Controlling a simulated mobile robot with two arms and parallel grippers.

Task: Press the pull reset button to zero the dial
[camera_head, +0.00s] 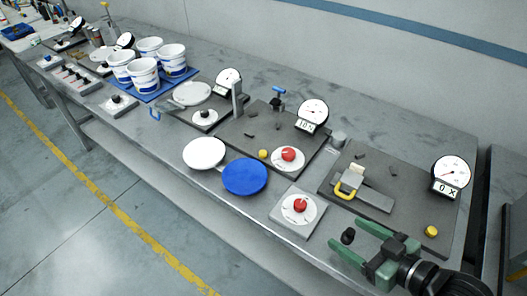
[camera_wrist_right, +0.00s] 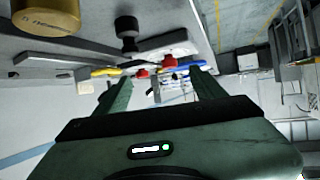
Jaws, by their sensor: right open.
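A round white dial (camera_head: 451,171) stands at the right end of the bench, with a "0 X" plate below it. A yellow button (camera_head: 432,231) sits on the grey board in front of this dial. A gold-yellow cylinder with small lettering, apparently this button (camera_wrist_right: 48,15), is large at the top left of the right wrist view. I cannot read which button is the pull reset. My right gripper (camera_head: 349,232) is open at the board's front edge, left of the yellow button and apart from it. Its green fingers (camera_wrist_right: 158,80) hold nothing. My left gripper is not in view.
A black knob (camera_head: 348,236) stands near my right fingertips. A yellow-handled slide fixture (camera_head: 349,187) is behind it. Left are a red knob (camera_head: 300,203), another dial (camera_head: 312,112) with a second yellow button (camera_head: 263,154), and blue (camera_head: 244,177) and white discs (camera_head: 204,152).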

